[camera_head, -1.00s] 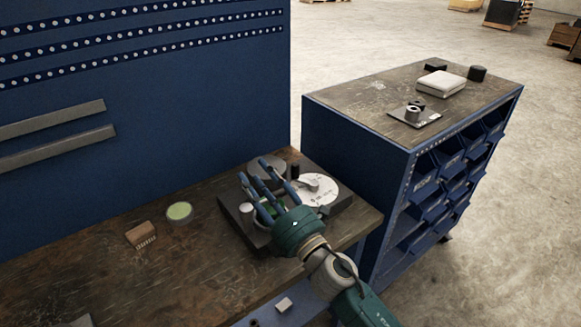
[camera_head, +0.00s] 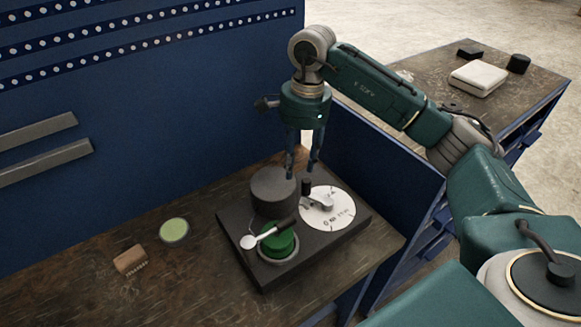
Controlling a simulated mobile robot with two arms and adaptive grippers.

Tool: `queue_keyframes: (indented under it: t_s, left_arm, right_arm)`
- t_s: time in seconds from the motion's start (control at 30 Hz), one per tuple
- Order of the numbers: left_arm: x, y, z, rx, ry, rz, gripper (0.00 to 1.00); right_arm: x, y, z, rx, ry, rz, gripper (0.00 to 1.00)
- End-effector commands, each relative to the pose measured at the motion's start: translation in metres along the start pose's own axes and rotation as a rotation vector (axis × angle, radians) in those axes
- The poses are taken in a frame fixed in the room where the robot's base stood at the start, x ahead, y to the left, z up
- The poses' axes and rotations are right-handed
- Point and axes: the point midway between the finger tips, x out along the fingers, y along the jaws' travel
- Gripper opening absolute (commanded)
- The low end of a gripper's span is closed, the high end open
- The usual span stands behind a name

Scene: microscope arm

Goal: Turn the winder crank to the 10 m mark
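The winder is a dark flat base (camera_head: 330,245) near the right end of the workbench. On it stand a dark grey drum (camera_head: 271,190), a green spool (camera_head: 279,243) and a white dial (camera_head: 340,212) with printed marks too small to read surely. A grey crank arm (camera_head: 321,202) lies across the dial, with an upright black knob (camera_head: 306,187) at its left end. My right gripper (camera_head: 302,172) points down just above and behind this knob. Its two fingers are apart, with nothing visible between them. Contact with the knob cannot be told. My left gripper is out of view.
A lever with a white ball (camera_head: 248,242) crosses the green spool. A pale green disc (camera_head: 174,231) and a brown brush-like block (camera_head: 130,260) lie left on the bench (camera_head: 70,285). A blue panel stands behind. A cabinet with small items stands right, partly behind my arm.

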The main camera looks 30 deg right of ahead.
Motion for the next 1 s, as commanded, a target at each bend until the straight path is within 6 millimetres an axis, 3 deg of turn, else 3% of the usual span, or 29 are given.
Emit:
queue_keyframes:
  t_s: [0.07, 0.17, 0.7, 1.0]
  left_arm:
    - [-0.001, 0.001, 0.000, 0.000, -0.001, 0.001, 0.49]
    - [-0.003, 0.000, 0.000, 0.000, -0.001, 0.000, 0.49]
    - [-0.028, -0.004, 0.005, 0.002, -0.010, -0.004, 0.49]
    - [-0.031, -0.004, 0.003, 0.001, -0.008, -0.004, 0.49]
  right_arm:
    - [-0.012, 0.004, -0.022, 0.013, 0.064, 0.015, 0.39]
    - [-0.012, 0.008, -0.032, 0.021, 0.092, 0.028, 0.39]
    - [0.075, 0.011, -0.038, 0.020, 0.088, 0.030, 0.39]
    - [0.092, 0.010, -0.039, 0.019, 0.088, 0.026, 0.39]
